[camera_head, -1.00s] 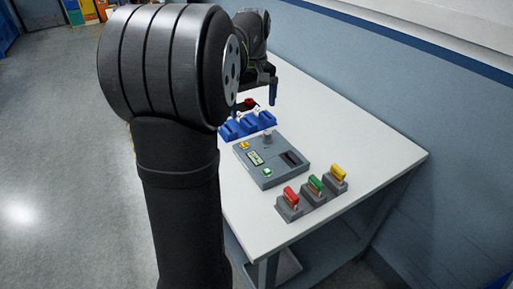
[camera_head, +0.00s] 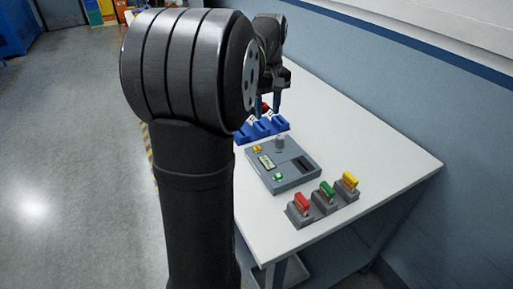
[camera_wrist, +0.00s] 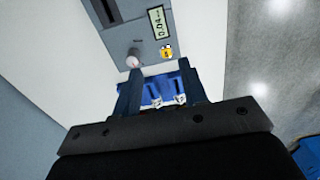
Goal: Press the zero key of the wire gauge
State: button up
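The wire gauge is a grey box (camera_head: 295,178) on the white table in the head view, with a small display (camera_head: 267,162), a yellow key (camera_head: 256,150), a green key (camera_head: 278,177), a dark slot and a round knob (camera_head: 280,141). I cannot read which key is the zero key. In the wrist view the gauge (camera_wrist: 128,28) is at the top, with the display (camera_wrist: 158,22) and yellow key (camera_wrist: 166,51); the green key is not seen there. My gripper (camera_wrist: 160,67) is open, with nothing held between its fingers. It hangs over the blue holders, beyond the gauge in the head view.
Blue holders (camera_head: 262,128) stand just beyond the gauge, with a red item (camera_head: 264,106) near my gripper. Red (camera_head: 302,204), green (camera_head: 327,191) and yellow (camera_head: 349,182) handled pieces sit on grey blocks nearer the front. The table's right side (camera_head: 385,165) is bare. A wall runs along the right.

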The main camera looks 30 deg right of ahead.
grip_shut()
dwell(1.2)
